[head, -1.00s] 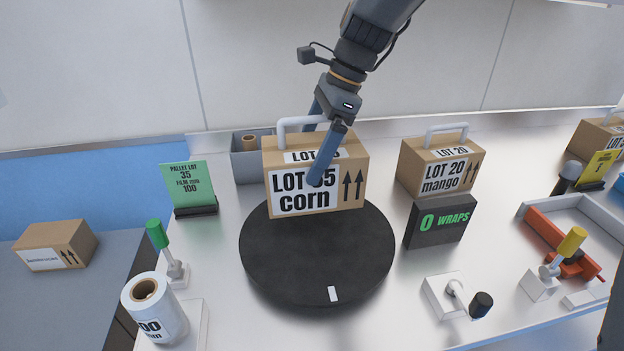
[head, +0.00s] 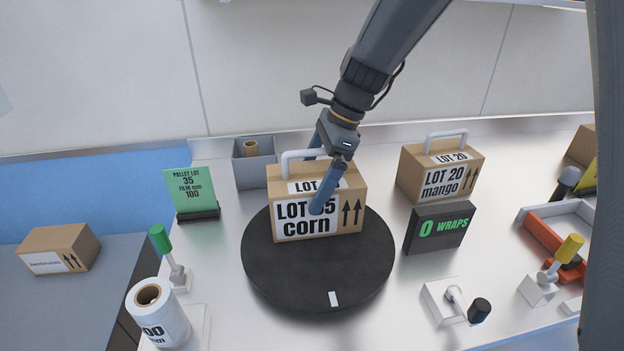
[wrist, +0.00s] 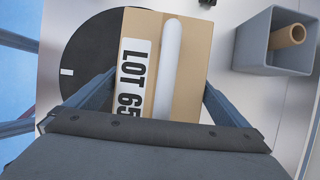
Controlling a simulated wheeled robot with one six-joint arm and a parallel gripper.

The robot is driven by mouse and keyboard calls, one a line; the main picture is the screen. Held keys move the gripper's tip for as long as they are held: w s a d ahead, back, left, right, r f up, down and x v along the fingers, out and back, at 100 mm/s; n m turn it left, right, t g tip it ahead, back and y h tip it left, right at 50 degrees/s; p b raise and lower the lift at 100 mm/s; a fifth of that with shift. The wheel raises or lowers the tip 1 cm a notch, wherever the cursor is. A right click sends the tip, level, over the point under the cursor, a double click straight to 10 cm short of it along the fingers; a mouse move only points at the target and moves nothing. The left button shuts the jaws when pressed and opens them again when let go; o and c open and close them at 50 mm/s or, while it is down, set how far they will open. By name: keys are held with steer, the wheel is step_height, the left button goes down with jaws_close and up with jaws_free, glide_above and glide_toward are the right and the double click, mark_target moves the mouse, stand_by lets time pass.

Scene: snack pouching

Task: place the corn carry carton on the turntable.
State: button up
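The corn carry carton (head: 343,222) is a brown box with a white handle and a "LOT 65" label, also seen in the wrist view (wrist: 190,85). It is upright over the back half of the black round turntable (head: 290,278); I cannot tell whether its base touches the disc. My gripper (head: 318,175) reaches down from above, with one finger across the carton's front face and the other behind it. In the wrist view the fingers (wrist: 160,95) close on both sides of the carton. The front finger hides part of the lot number.
A mango carton (head: 412,178) and a black "0 WRAPS" sign (head: 440,228) stand to the right. A grey bin (head: 243,170) is behind left, a green sign (head: 190,190) left, a film roll (head: 158,318) front left. The turntable's front half is clear.

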steer(key=b+v, duration=0.2)
steer(key=v, duration=1)
steer(key=shift+r, duration=0.1)
